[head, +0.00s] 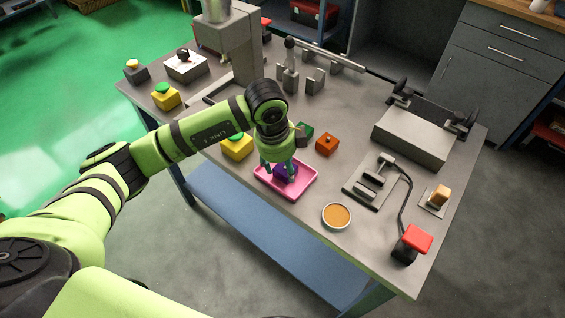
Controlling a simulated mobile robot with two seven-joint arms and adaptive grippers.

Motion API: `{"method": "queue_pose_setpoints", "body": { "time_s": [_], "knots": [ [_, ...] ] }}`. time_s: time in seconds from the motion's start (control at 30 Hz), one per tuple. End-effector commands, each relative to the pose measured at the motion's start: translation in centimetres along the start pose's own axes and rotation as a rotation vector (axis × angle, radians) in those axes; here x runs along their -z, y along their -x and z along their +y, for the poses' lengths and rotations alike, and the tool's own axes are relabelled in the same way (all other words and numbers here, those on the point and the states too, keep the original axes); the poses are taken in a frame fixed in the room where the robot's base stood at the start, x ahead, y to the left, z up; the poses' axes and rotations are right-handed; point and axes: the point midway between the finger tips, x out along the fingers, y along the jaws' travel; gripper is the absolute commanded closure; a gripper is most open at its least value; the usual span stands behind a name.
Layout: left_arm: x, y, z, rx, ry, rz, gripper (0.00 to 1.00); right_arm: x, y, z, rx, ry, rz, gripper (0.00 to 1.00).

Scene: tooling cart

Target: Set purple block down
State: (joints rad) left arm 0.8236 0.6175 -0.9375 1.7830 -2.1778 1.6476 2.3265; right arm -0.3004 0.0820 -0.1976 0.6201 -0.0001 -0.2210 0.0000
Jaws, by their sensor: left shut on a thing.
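The purple block (281,173) is in the head view, inside or just over the pink tray (300,191) near the table's front edge. My left gripper (280,176) points down over the tray and is shut on the block. Its fingers hide part of the block, and I cannot tell whether the block touches the tray floor. My right gripper is not in view.
An orange block (327,144), a green block (304,130) and a yellow button box (237,148) stand close behind the tray. A round dish (337,215) sits to its right. A fixture plate (370,184) and a red-topped switch (418,238) are farther right.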

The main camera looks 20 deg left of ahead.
Motion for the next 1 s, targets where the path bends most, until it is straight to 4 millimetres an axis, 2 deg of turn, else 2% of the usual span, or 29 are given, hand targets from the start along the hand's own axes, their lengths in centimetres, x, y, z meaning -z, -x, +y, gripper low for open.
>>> {"method": "queue_pose_setpoints", "body": {
  "time_s": [0.1,0.13,0.17,0.2,0.5,0.6,0.67,0.77,1.0],
  "knots": [
    [0.0,-0.3,0.0,0.001,0.0,0.001,1.0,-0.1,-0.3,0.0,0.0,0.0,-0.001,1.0],
    [0.0,-0.3,0.1,0.0,0.0,0.0,0.42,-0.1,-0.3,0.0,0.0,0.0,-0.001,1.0],
    [0.0,-0.3,0.0,0.0,0.0,0.0,0.3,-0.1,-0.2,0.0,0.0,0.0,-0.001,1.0],
    [0.0,-0.2,0.0,0.0,0.0,0.0,0.22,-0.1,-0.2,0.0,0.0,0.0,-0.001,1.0],
    [0.0,-0.2,0.0,0.0,0.0,0.0,0.22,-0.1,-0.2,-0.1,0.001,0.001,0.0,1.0],
    [0.0,0.3,-0.1,0.001,0.0,0.0,0.22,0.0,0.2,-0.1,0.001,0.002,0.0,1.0],
    [0.0,0.7,-0.1,0.004,0.001,0.001,0.22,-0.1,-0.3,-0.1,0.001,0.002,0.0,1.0],
    [0.0,2.3,-0.1,0.007,-0.001,0.001,0.22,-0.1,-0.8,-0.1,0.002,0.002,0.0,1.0],
    [0.0,7.5,-0.1,0.007,-0.001,0.0,0.22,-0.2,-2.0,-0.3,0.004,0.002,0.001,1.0]
  ]
}}
